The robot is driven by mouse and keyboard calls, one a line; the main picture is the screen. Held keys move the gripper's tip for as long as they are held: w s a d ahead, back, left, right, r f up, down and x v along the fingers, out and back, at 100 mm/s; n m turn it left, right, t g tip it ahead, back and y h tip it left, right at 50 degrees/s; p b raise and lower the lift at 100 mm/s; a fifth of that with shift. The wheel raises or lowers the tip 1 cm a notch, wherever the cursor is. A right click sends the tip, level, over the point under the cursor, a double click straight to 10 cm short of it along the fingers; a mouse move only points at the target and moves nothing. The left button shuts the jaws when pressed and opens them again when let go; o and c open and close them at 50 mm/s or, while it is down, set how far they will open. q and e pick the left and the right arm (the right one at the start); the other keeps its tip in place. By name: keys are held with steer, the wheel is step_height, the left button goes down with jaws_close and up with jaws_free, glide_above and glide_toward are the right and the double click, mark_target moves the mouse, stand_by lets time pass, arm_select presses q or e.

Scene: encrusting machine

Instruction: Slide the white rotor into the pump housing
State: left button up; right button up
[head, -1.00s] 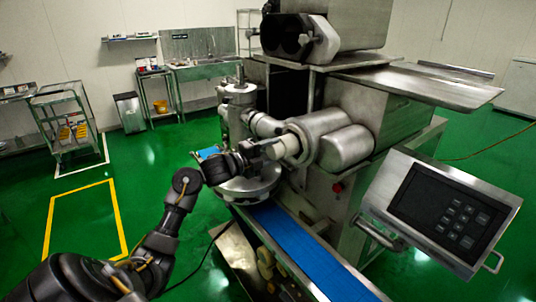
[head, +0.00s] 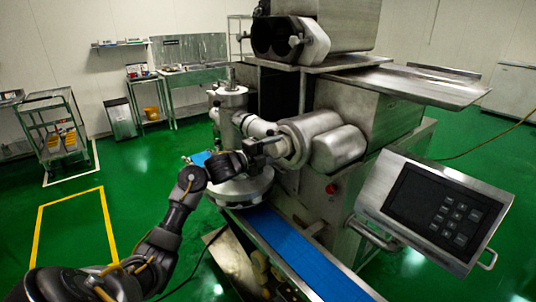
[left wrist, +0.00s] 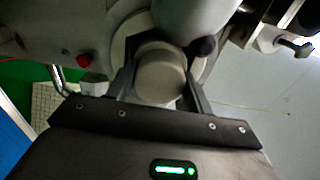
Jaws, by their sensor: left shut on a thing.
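My left gripper (head: 266,147) is shut on the white rotor (head: 279,149) at the mouth of the pump housing (head: 308,130), a steel cylinder on the machine's side. In the left wrist view, the rotor's round pale end (left wrist: 160,78) sits between the two dark fingers. The housing's ring (left wrist: 126,42) shows behind it. The rotor lines up roughly with the opening and appears at least partly inside; how deep it sits is hidden. My right gripper is in neither view.
A second steel cylinder (head: 338,150) lies beside the housing. A blue conveyor belt (head: 290,250) runs below, and a control panel (head: 440,205) stands at right. A vertical steel column (head: 229,110) rises behind my gripper.

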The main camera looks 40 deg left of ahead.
arm_select(q)
steer(key=shift+b+x, duration=0.4)
steer(key=shift+x, duration=0.95)
steer(key=shift+r, duration=0.1)
steer(key=o, duration=1.5)
steer(key=shift+s, duration=0.15)
steer(key=shift+p+v, duration=0.5)
steer(key=shift+v, duration=3.2)
